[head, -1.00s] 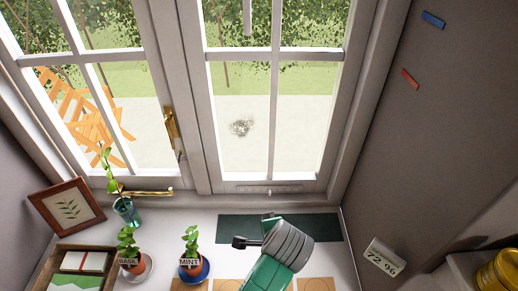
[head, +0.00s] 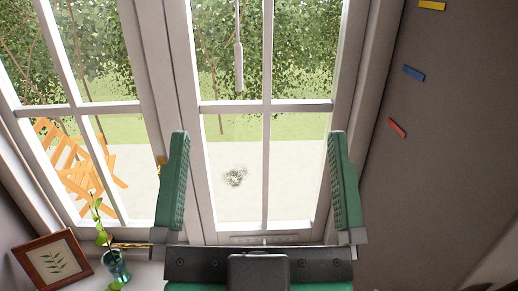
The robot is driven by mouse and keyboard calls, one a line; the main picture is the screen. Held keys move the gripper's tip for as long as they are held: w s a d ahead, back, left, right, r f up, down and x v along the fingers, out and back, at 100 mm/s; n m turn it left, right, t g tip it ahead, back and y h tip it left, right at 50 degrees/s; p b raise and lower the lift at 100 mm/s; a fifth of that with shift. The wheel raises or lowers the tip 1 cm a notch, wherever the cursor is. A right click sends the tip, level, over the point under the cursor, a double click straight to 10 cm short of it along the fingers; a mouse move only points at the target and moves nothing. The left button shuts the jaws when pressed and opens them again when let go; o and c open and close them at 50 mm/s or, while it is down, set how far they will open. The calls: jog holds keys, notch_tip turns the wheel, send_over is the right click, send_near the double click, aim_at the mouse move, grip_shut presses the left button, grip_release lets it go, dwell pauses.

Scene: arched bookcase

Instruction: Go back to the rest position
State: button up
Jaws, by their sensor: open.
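A framed leaf picture (head: 52,263) and a glass with a green cutting (head: 116,266) stand at the lower left. Yellow (head: 432,6), blue (head: 414,74) and red (head: 397,128) strips are on the grey wall at right. The space around the fingers looks clear.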

notch_tip(320, 180, up, 26)
jog(key=p, duration=2.5)
jog(key=shift+f, duration=0.15)
jog(key=shift+a, duration=0.1)
